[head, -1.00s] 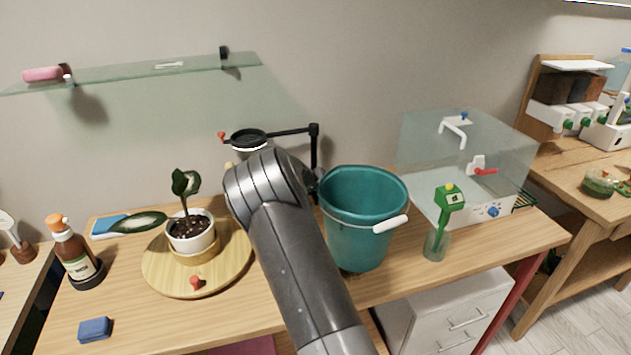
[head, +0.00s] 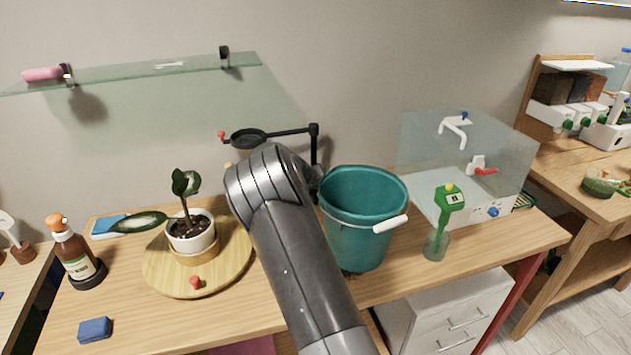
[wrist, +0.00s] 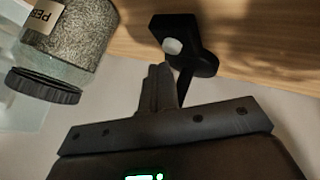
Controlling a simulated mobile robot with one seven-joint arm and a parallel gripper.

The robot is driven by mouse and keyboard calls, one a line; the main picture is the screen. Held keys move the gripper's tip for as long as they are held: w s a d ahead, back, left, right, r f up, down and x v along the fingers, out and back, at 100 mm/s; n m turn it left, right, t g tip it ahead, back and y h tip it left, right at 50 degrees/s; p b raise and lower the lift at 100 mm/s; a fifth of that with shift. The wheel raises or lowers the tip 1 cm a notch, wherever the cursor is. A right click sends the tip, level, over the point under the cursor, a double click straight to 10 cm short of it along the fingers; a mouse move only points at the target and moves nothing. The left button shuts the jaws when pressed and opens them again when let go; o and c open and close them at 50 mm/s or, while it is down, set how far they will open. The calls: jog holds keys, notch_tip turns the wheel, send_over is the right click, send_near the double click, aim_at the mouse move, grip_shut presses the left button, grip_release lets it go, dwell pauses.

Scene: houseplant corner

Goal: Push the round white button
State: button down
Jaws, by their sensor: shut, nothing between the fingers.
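The round white button (wrist: 172,46) sits on a black housing (wrist: 184,40) at the upper middle of the wrist view. My gripper (wrist: 158,70) is shut and empty. Its fingertips point up towards the black housing, just below and slightly left of the button in the picture. A small gap seems to show between fingertips and button, but I cannot tell the depth. In the head view my own arm hides the gripper, and I cannot make out the button there.
A jar of grey granules (wrist: 72,35) with a black lid is close left of my gripper in the wrist view. In the head view a teal bucket (head: 362,225) stands right of my arm, and a potted plant (head: 190,232) on a wooden turntable (head: 160,270) stands left.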

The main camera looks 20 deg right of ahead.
jog(key=shift+r, duration=3)
jog(key=shift+r, duration=0.1)
jog(key=s+d+r+m+y, duration=0.25)
jog(key=s+r, duration=0.25)
jog(key=r, duration=0.5)
jog(key=s+a+r+y, duration=0.1)
jog(key=s+a+r, duration=0.1)
jog(key=s, duration=0.5)
jog(key=s+a+r, duration=0.1)
jog(key=s+r, duration=0.2)
jog(key=s, duration=0.3)
jog(key=s+a+n+y, duration=0.1)
jog(key=s+a, duration=0.3)
jog(key=s, duration=0.7)
jog(key=s+a+f+n+y, duration=0.1)
jog(key=s+a, duration=0.2)
jog(key=s, duration=0.8)
jog(key=s+a+f+n+y, duration=0.1)
jog(key=s+a, duration=0.3)
jog(key=s, duration=0.7)
jog(key=shift+s+a+f+g, duration=0.15)
jog(key=shift+s+a+g, duration=0.15)
jog(key=shift+a, duration=0.05)
